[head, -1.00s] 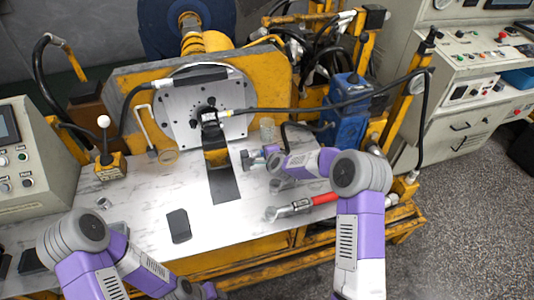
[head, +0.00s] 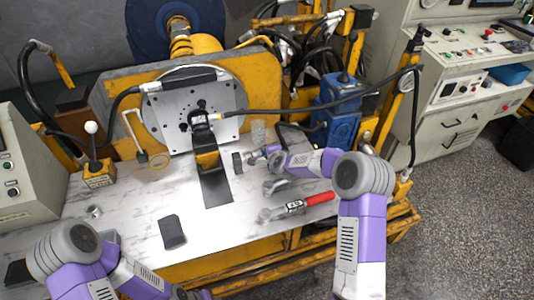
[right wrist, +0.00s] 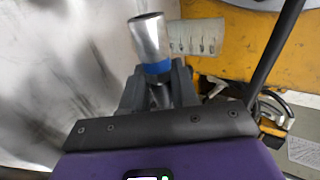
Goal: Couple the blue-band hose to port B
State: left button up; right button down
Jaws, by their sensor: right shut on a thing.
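My right gripper (head: 256,156) is just right of the black and yellow motor (head: 206,152), above the white bench top. In the right wrist view it is shut on the blue-band hose (right wrist: 157,68); the bright metal coupling end sticks out beyond the jaws, apart from any port. The round grey port plate (head: 174,116) stands behind the motor. Port B's label cannot be read. My left gripper (head: 190,294) is at the bottom edge, mostly cut off.
A torque wrench with a red handle (head: 320,198) and a metal tool (head: 275,186) lie below my right forearm. A dark flat block (head: 172,232) lies at the front. A lever box (head: 99,174) stands at left.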

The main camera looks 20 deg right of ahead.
jog(key=shift+r, duration=0.1)
jog(key=shift+r+p, duration=3.5)
jog(key=shift+r, duration=1.45)
jog(key=shift+f, duration=0.1)
jog(key=w+p, duration=0.4)
jog(key=w, duration=0.4)
jog(key=shift+a, duration=0.15)
